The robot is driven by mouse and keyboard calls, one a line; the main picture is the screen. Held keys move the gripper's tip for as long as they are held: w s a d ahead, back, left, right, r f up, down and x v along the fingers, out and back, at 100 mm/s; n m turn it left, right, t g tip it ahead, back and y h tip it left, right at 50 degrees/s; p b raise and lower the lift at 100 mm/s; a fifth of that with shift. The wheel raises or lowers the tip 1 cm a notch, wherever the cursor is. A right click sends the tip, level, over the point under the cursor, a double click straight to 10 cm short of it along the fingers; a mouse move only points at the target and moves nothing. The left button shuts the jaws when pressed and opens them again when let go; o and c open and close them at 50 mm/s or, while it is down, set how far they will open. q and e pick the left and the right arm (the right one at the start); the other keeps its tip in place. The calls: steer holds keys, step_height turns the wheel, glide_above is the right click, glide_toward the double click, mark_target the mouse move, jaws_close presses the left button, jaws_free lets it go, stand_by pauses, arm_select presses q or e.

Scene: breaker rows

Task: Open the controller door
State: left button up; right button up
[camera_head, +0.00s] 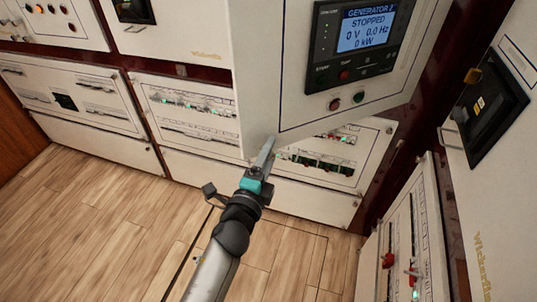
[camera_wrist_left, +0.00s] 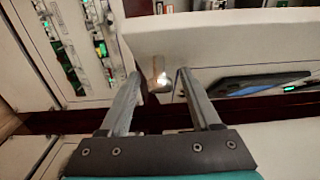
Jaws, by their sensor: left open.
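The controller door (camera_head: 300,115) is a white panel with a dark controller and lit screen (camera_head: 363,30) reading "STOPPED". It stands out at an angle from the cabinet, its lower left corner over the breaker rows. My left gripper (camera_head: 268,150) is at that corner, just below the door's bottom edge. In the left wrist view, my left gripper (camera_wrist_left: 158,82) is open, with a small metal knob (camera_wrist_left: 159,78) between or just beyond its fingertips; contact cannot be told. The white door slab (camera_wrist_left: 220,38) and the screen at a grazing angle (camera_wrist_left: 255,83) also show. My right gripper is not in view.
Breaker rows with green lights (camera_head: 325,160) lie below and behind the door. A right-hand cabinet with a dark recessed switch (camera_head: 490,105) stands close by, with red handles (camera_head: 388,260) lower down. The wooden floor (camera_head: 90,230) is clear at the lower left.

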arm_select(q)
steer(key=shift+s, duration=0.1)
steer(key=v, duration=1.5)
steer(key=shift+b, duration=0.3)
